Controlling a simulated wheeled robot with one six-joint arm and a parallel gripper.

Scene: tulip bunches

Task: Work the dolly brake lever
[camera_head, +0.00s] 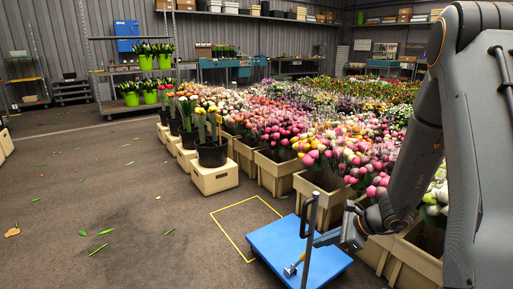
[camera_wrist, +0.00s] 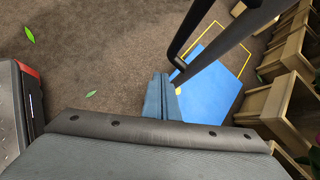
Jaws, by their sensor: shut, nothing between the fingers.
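The dolly (camera_head: 315,257) is a blue flat platform with a dark upright handle (camera_head: 308,232). A small metal lever with a yellowish part (camera_head: 292,269) sits on the dolly near the handle's foot. My gripper (camera_head: 322,239) is just right of the handle, above the platform. In the wrist view the two fingers of my gripper (camera_wrist: 161,82) lie together, shut and empty. There the dolly (camera_wrist: 215,75) is beyond and right of the fingers, and the handle (camera_wrist: 225,40) crosses close by. Whether the fingers touch the handle or lever cannot be told.
A yellow floor outline (camera_head: 236,243) lies left of and behind the dolly. Wooden crates (camera_head: 315,190) of tulips stand close behind and right. A black bucket (camera_head: 212,153) stands on a crate farther back. The floor at left is mostly clear, with scattered leaves.

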